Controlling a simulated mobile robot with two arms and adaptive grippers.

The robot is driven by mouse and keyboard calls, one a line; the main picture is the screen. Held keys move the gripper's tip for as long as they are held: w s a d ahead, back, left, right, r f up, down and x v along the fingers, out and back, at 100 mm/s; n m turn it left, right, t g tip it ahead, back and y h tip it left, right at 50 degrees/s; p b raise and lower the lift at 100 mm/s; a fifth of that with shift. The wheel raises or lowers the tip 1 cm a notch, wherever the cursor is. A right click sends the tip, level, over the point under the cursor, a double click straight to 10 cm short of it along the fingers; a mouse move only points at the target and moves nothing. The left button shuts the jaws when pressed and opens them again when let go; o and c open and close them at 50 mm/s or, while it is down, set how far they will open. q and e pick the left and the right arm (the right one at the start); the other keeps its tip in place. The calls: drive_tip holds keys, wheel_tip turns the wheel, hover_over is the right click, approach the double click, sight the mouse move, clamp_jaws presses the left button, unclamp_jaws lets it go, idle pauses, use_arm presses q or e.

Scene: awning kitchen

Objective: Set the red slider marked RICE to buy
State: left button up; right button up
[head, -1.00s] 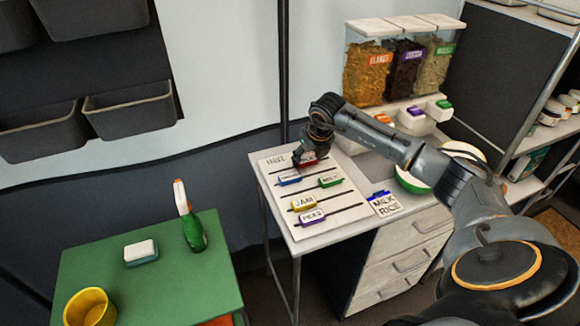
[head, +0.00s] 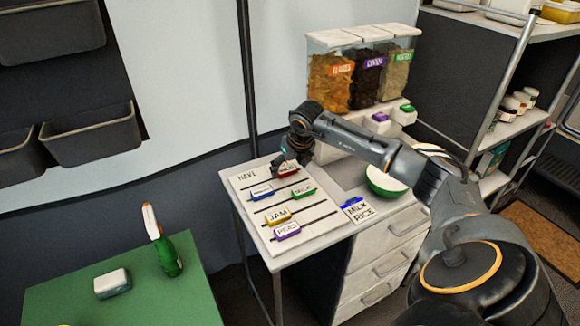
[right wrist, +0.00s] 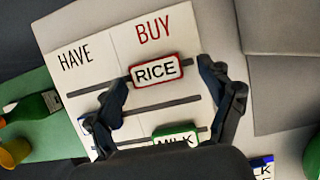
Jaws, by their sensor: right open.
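The red slider marked RICE (right wrist: 156,70) sits on the top slot of the white board (right wrist: 75,25). In the right wrist view it lies right of the dividing line, under the word BUY. It also shows in the head view (head: 287,170), partly hidden by my right gripper (head: 291,159). That gripper (right wrist: 165,78) is open, with one finger left and one right of the slider; gaps show at both sides. The green MILK slider (head: 305,189) is on a lower slot, toward the right. My left gripper is not in view.
A blue slider (head: 262,192), a yellow JAM slider (head: 278,216) and a purple slider (head: 287,231) sit on the board. A MILK RICE card (head: 358,209), a bowl (head: 385,184) and food dispensers (head: 368,75) are close by. A green table (head: 110,270) stands at the left.

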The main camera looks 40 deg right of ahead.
drive_tip(key=v, duration=1.2)
drive_tip(key=shift+s, duration=0.15)
drive_tip(key=shift+f, duration=0.15)
